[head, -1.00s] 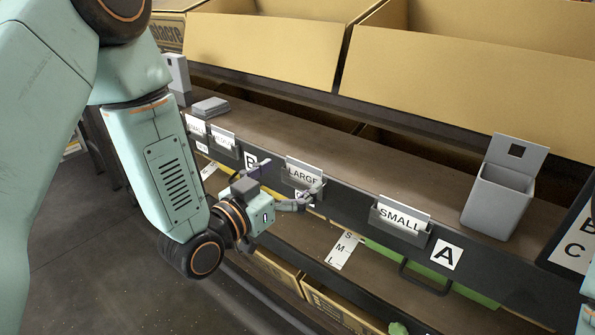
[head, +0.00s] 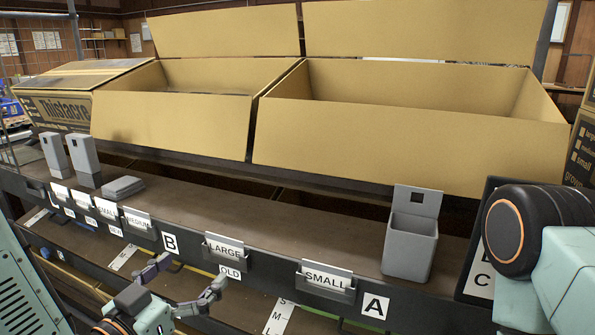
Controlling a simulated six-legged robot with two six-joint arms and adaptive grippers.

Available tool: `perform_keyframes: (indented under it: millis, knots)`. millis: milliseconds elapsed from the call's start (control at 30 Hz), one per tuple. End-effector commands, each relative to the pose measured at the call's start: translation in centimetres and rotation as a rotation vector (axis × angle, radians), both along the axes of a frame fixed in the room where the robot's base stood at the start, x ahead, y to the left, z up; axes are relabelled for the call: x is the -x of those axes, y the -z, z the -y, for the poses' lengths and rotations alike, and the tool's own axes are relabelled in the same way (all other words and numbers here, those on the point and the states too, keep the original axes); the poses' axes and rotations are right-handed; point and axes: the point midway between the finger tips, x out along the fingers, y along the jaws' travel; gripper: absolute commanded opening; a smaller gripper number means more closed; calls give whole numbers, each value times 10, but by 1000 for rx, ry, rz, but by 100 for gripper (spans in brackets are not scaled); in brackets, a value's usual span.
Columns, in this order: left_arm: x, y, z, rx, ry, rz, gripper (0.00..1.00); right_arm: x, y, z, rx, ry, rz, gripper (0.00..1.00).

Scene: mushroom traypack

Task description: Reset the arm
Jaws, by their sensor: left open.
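My left gripper (head: 186,281) is at the lower left of the head view, in front of the shelf's label rail. Its two fingers are spread apart and nothing shows between them. The LARGE label (head: 224,247) is on the rail just above and right of the fingers. I cannot tell whether the gripper touches the rail. Part of my right arm fills the right edge of the view, and its gripper is out of sight.
A grey bin (head: 411,250) stands on the shelf (head: 300,224), whose middle is clear. Two upright grey holders (head: 83,156) and a flat grey stack (head: 123,187) are at left. Open cardboard boxes (head: 410,141) stand behind. The SMALL label (head: 326,278) is on the front rail.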

Motion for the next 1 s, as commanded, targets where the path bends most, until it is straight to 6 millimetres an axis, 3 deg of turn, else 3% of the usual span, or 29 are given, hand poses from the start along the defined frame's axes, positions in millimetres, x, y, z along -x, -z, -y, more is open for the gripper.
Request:
perform_keyframes:
  millis: [700,1000]
  knots:
    - [-62,0,23,-3,2,1,100,0,0,0,0,0,0,0]
    - [-70,-3,25,1,0,0,100,0,-1,0,0,0,0,0]
